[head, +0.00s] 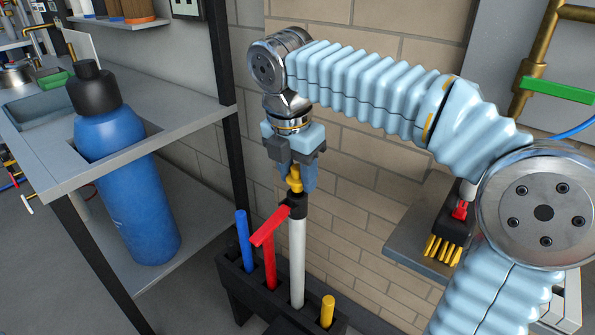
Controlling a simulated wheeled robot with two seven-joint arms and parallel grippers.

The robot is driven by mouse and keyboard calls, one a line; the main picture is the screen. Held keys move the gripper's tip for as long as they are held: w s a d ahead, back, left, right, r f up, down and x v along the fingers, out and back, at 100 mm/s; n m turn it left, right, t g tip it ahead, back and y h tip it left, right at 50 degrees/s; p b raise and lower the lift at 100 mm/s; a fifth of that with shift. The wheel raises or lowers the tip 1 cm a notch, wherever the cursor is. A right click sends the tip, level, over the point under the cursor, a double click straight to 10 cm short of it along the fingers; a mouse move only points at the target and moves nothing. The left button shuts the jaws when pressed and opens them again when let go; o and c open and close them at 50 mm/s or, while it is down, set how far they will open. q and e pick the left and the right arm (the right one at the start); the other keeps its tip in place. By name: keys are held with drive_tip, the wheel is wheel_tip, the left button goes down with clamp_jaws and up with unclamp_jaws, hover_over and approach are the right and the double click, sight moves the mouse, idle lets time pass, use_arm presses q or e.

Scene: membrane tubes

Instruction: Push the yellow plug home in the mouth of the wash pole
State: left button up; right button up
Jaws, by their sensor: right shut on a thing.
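The yellow plug (294,180) is between the fingers of my right gripper (297,180), which is shut on it and points down. The wash pole (297,262) is a white upright tube with a black collar (297,205) at its top, standing in a black rack. The plug is right at the pole's top, in line with it. How deep the plug sits in the mouth is hidden by the fingers and collar. My left gripper is not in view.
The black rack (236,282) also holds a blue pole (244,240), a red pole with a slanted head (268,245) and a yellow one (327,311). A brick wall is close behind.

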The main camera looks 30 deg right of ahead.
drive_tip(key=shift+f+b, duration=0.45)
drive_tip(key=shift+f, duration=0.3)
drive_tip(key=o, duration=1.6)
drive_tip(key=shift+r+p, duration=1.15)
drive_tip(key=shift+p, duration=0.1)
drive_tip(key=shift+r+p, duration=0.4)
drive_tip(key=shift+r, duration=1.5)
